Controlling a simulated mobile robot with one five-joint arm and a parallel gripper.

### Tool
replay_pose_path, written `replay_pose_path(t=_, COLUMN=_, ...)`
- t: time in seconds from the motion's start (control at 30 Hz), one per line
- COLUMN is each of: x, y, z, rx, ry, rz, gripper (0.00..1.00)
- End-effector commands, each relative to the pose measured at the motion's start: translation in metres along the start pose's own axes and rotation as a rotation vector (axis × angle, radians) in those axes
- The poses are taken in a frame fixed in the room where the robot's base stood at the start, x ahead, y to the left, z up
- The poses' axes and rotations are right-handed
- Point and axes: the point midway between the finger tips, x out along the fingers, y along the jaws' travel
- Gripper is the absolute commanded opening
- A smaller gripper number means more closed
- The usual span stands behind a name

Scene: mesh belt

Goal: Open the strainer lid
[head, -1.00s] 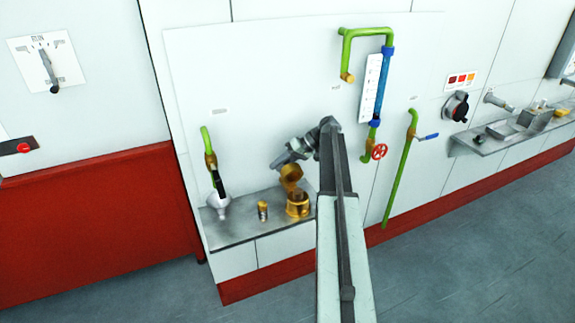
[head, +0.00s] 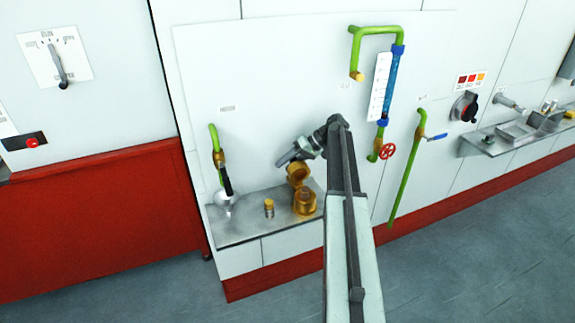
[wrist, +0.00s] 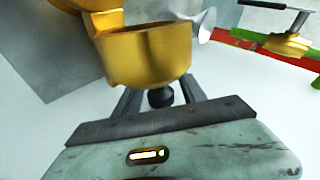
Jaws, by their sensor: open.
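The brass strainer (head: 305,203) stands on the grey shelf. Its round brass lid (head: 298,174) is raised and tilted up above the body, so the lid stands open. My gripper (head: 281,161) is behind and just left of the raised lid, with its jaws apart. In the wrist view the hollow brass lid (wrist: 148,57) fills the upper middle. A dark round knob (wrist: 160,97) below it lies between the spread fingers of my gripper (wrist: 160,92), with no firm contact visible. Part of the brass behind is cut off at the top left.
A small brass-topped jar (head: 269,208) and a silver funnel (head: 224,203) stand on the shelf (head: 240,229) left of the strainer. A green pipe (head: 214,140) rises above the funnel. A red handwheel (head: 387,151) is to the right of my arm.

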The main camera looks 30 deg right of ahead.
Motion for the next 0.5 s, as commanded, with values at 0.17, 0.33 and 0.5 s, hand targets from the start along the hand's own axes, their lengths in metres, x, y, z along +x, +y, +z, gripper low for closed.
replay_pose_path(t=0.17, x=-0.011, y=-0.002, z=-0.002, rx=0.0, ry=0.001, rz=0.0, gripper=0.48)
replay_pose_path(t=0.33, x=-0.043, y=-0.004, z=-0.003, rx=0.002, ry=0.001, rz=0.001, gripper=0.48)
replay_pose_path(t=0.5, x=-0.074, y=-0.004, z=-0.002, rx=0.001, ry=0.001, rz=0.002, gripper=0.48)
